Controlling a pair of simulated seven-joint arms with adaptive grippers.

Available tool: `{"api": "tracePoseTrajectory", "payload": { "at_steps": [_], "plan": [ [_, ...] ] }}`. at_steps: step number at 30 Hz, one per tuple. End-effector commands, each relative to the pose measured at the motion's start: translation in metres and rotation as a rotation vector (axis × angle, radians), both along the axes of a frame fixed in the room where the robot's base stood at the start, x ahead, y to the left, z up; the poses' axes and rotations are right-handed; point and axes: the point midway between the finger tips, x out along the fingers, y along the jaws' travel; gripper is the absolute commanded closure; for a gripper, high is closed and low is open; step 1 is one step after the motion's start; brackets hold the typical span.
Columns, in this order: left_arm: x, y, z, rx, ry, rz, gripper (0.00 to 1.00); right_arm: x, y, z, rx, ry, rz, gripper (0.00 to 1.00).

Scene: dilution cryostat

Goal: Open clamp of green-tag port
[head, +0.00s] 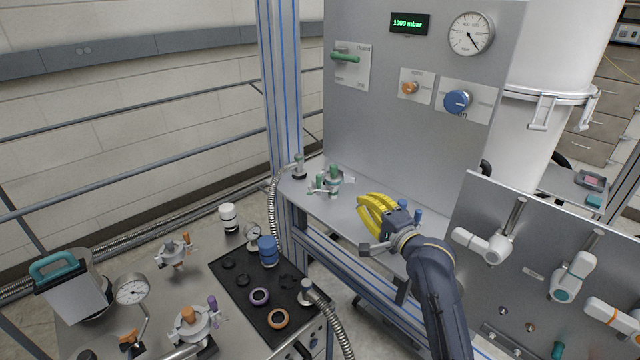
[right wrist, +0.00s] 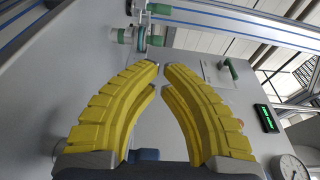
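The port with green parts (head: 333,180) stands on the grey shelf beside the upright panel, with a metal clamp around it. It also shows at the top of the right wrist view (right wrist: 141,36), beyond my fingertips. I cannot tell from here whether its clamp is open or shut. My right gripper (head: 362,207), with yellow curved fingers, is to the right of and nearer than this port, apart from it. In the right wrist view its fingertips (right wrist: 161,68) are a small gap apart with nothing between them. My left gripper is not in view.
The panel carries a green handle (head: 345,57) and a blue knob (head: 457,101). A bench with clamped ports (head: 190,322) fills the lower left. White valves (head: 485,244) stand at right.

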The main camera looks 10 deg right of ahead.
Motion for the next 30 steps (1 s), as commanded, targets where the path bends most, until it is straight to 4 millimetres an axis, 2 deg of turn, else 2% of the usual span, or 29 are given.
{"api": "tracePoseTrajectory", "payload": {
  "at_steps": [8,22,30],
  "plan": [
    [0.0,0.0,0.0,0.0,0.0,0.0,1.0,0.024,0.001,-0.001,0.034,0.01,-0.009,1.0],
    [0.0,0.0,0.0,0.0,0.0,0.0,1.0,0.102,0.021,-0.001,0.029,0.01,-0.008,1.0],
    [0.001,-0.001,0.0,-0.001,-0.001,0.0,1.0,0.116,0.046,-0.001,0.031,0.008,-0.008,1.0]
  ]
}}
